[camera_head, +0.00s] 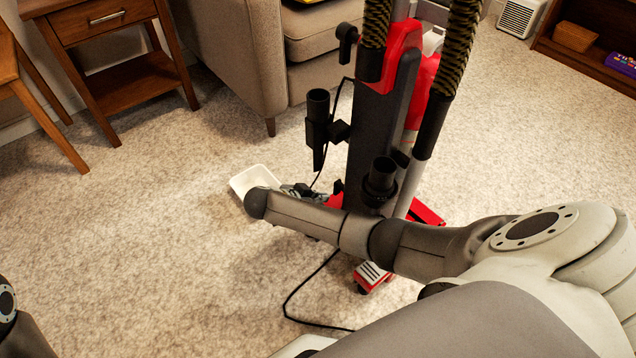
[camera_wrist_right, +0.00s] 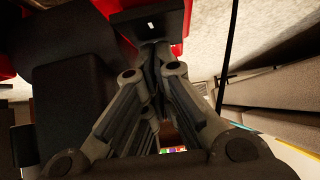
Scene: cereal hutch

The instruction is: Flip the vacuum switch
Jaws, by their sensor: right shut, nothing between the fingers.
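The upright vacuum (camera_head: 372,125), dark grey and red with black hose parts, stands on the carpet in the middle of the head view. My right arm reaches across in front of its lower part. My right gripper (camera_head: 300,190) is low beside the vacuum, partly hidden by my arm. In the right wrist view the fingers (camera_wrist_right: 155,52) are shut and empty, their tips close to a black part (camera_wrist_right: 150,27) with a small white mark, framed in red. I cannot tell whether this is the switch, or whether the tips touch it. My left gripper is out of view.
A black cord (camera_head: 292,305) lies on the carpet (camera_head: 150,230) in front of the vacuum. A beige armchair (camera_head: 232,60) and wooden side table (camera_head: 110,60) stand behind. The left carpet is largely clear.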

